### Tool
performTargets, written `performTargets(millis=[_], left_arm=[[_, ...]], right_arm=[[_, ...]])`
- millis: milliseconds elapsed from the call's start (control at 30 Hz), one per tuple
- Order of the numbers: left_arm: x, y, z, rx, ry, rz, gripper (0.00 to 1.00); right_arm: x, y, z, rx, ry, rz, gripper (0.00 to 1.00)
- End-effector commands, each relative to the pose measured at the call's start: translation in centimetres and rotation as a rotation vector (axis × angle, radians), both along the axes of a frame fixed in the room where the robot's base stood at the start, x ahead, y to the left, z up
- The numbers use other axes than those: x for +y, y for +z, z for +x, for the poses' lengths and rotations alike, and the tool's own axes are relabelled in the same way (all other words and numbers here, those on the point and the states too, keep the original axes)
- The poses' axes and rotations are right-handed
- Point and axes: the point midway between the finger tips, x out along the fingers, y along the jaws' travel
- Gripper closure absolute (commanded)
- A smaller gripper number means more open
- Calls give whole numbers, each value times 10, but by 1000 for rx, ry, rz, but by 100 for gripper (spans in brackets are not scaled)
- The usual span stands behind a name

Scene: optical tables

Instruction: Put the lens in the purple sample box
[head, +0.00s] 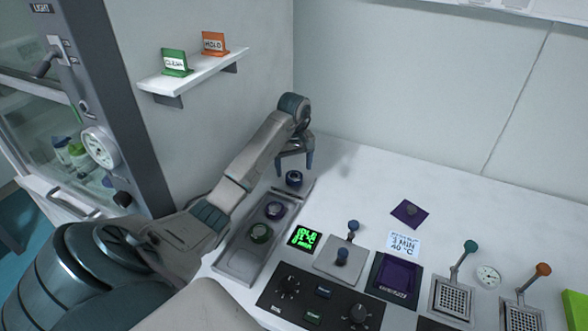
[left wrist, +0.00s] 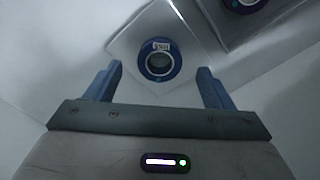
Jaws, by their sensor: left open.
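My left gripper (head: 294,162) is open, pointing down above a dark-blue ringed lens (head: 293,180) at the far end of a grey metal tray. In the left wrist view this lens (left wrist: 158,60) has a small label and sits ahead of the two open fingers (left wrist: 160,72), roughly centred between them. I cannot tell how high the fingers are above it. A purple-ringed lens (head: 275,210) and a green-ringed one (head: 261,232) sit nearer in the tray. The purple sample box (head: 398,275) stands open on the bench to the right. My right gripper is not in view.
A purple plate with a dark knob (head: 409,212) lies behind the box.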

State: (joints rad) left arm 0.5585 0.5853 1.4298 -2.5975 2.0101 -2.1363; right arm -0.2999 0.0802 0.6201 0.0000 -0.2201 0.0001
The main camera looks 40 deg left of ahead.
Motion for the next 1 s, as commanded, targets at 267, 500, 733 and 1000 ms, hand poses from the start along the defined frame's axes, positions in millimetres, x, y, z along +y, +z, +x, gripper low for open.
performTargets(millis=[267,500,733,1000], left_arm=[[0,-30,0,0,0,0,24],[0,-29,0,0,0,0,40],[0,-29,0,0,0,0,74],[0,-26,0,0,0,0,78]], right_arm=[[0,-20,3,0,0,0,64],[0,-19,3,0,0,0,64],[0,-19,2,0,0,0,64],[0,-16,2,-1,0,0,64]])
